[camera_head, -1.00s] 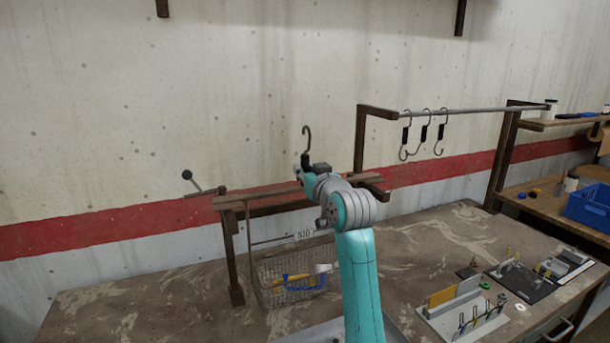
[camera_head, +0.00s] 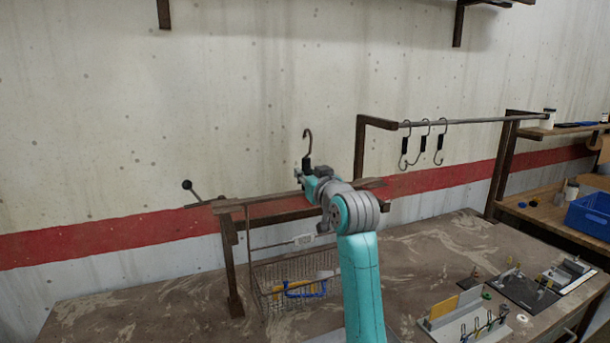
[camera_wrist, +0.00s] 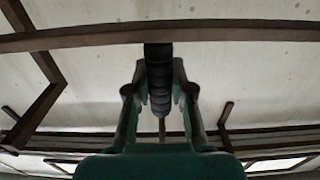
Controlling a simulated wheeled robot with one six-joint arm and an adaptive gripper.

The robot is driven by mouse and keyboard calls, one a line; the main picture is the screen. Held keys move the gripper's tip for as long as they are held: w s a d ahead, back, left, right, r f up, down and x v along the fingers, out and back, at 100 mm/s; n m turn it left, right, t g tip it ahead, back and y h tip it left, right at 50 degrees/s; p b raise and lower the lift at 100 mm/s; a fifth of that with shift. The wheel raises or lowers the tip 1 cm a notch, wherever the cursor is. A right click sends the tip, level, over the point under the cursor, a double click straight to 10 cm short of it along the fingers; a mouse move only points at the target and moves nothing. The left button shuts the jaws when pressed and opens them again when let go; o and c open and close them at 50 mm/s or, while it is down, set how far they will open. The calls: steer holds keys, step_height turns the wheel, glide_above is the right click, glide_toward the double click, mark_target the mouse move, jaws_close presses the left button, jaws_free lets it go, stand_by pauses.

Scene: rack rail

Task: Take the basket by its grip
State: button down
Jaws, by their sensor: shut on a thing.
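The wire basket (camera_head: 268,304) shows left of my arm, with yellow and blue items inside and a pale tag (camera_head: 303,239) on its frame. Its thin frame rises toward my gripper. The black grip (camera_head: 306,163), with a curved hook (camera_head: 308,136) above it, stands upright at my gripper (camera_head: 305,175). In the wrist view, the ribbed dark grip (camera_wrist: 160,88) lies between both fingers of my gripper (camera_wrist: 160,72), which is shut on it. My arm hides the basket's right side, and I cannot tell whether its bottom touches the bench.
A brown bracket with a flat top (camera_head: 233,262) stands beside and behind the basket. A rail (camera_head: 470,121) at the right bears several black-gripped hooks (camera_head: 423,143). Fixtures (camera_head: 466,310) and a blue bin (camera_head: 590,214) lie right. The bench middle (camera_head: 420,245) is fairly clear.

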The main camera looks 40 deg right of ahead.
steer(key=v, duration=0.8)
steer(key=shift+s, duration=0.2)
stand_by(0.5)
steer(key=shift+s+a+r, duration=0.1)
